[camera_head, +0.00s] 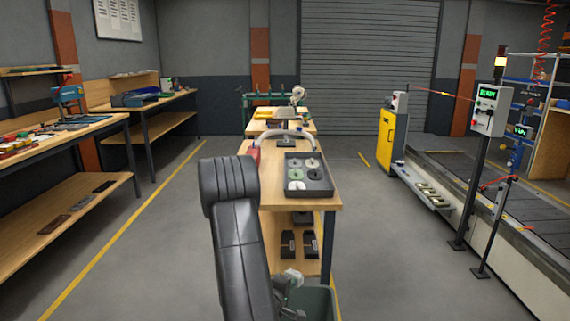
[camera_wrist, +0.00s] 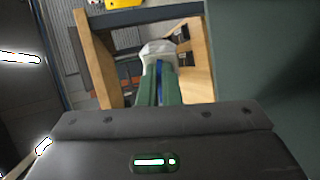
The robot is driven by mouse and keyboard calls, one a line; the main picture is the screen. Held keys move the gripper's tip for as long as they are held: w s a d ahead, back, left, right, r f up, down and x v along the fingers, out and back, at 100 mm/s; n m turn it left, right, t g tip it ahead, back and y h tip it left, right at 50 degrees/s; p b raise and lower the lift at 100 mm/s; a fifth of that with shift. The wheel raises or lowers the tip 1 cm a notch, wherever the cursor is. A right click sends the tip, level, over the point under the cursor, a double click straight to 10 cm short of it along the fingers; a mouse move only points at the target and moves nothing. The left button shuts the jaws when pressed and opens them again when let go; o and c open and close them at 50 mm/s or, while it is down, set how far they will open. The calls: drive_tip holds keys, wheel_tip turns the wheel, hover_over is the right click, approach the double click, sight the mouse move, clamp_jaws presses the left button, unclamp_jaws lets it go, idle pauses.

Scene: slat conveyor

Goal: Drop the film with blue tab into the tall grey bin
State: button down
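The film with the blue tab is a crumpled, whitish, see-through piece at my fingertips in the wrist view (camera_wrist: 158,49). Its blue tab (camera_wrist: 160,69) shows between the two green fingers. My gripper (camera_wrist: 159,82) is shut on it. In the head view my gripper (camera_head: 290,285) is low at the bottom of the picture, partly behind my arm, with the pale film (camera_head: 292,275) at its tip. The tall grey bin (camera_head: 322,304), dark greenish grey, stands just right of it, cut off by the lower edge. I cannot tell whether the film is over its opening.
A wooden workbench (camera_head: 330,204) with a dark tray (camera_head: 317,188) of round parts stands just beyond the gripper. Black items lie on its lower shelf (camera_head: 276,250). The conveyor (camera_head: 520,215) is at the right. Floor is clear on both sides of the bench.

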wheel_tip(320, 180, down, 19)
drive_tip(key=s+a+m+g+h+b, duration=0.1)
drive_tip(key=a+m+h+b, duration=0.1)
drive_tip(key=b, duration=1.6)
drive_tip(key=shift+f+m+g+h, duration=0.2)
drive_tip(key=shift+m+g+h, duration=0.1)
drive_tip(key=shift+g+h, duration=0.1)
drive_tip(key=shift+a, duration=0.1)
drive_tip(key=c, duration=1.6)
unclamp_jaws()
drive_tip(key=shift+o, duration=0.2)
drive_tip(key=p+v, duration=0.4)
drive_tip(key=v, duration=0.9)
drive_tip(key=shift+s+a+p, duration=0.2)
drive_tip(key=shift+s+p, duration=0.1)
drive_tip(key=shift+s, duration=0.05)
